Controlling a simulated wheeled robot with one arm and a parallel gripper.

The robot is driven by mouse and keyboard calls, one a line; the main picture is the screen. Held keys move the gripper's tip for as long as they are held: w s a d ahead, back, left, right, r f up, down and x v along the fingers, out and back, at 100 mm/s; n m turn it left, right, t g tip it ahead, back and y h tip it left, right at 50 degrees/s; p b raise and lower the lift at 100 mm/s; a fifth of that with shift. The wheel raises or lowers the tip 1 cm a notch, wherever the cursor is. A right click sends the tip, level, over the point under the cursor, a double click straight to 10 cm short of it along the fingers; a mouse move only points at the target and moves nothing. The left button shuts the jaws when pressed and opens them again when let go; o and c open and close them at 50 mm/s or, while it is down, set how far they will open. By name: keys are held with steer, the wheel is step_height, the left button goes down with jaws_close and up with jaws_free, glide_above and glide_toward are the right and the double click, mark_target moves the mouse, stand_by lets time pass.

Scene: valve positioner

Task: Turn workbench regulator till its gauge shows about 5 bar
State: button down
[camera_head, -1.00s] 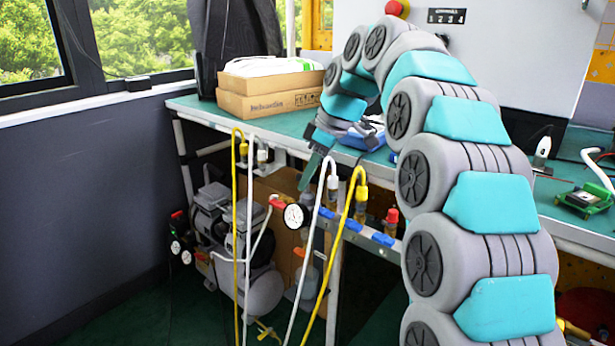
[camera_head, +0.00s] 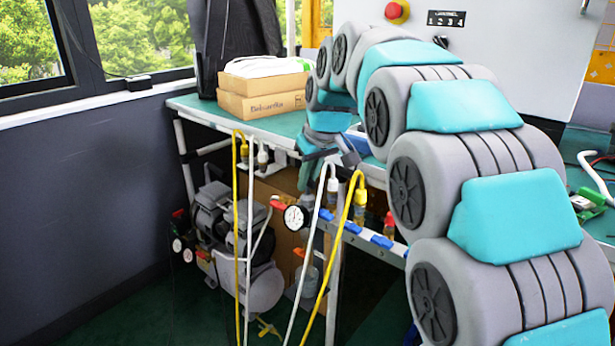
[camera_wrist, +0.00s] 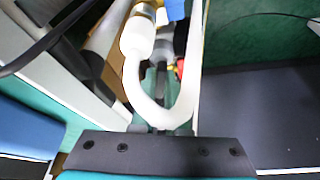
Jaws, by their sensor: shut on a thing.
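The small round gauge (camera_head: 294,217) has a white dial and sits below the workbench edge, beside a red knob (camera_head: 277,204). Its needle is too small to read. My gripper (camera_head: 338,158) is at the front edge of the bench, above and right of the gauge and apart from it. It is shut on what looks like the top bend of a white hose (camera_head: 320,195); the contact itself is hard to make out. In the wrist view the white hose (camera_wrist: 160,115) curves in a U close to my gripper's dark plate, and the fingertips are hidden.
A yellow hose (camera_head: 340,240) loops right of the white one, and more hoses hang to the left. A rail with blue clips (camera_head: 352,227) runs below the green bench top (camera_head: 210,105). A compressor (camera_head: 262,285) stands underneath. Cardboard boxes (camera_head: 262,105) lie on the bench.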

steer(key=shift+m, duration=0.3)
steer(key=c, duration=0.9)
jaws_free()
steer(key=v, duration=0.7)
steer(key=shift+s+r, duration=0.2)
steer(key=shift+r, duration=0.15)
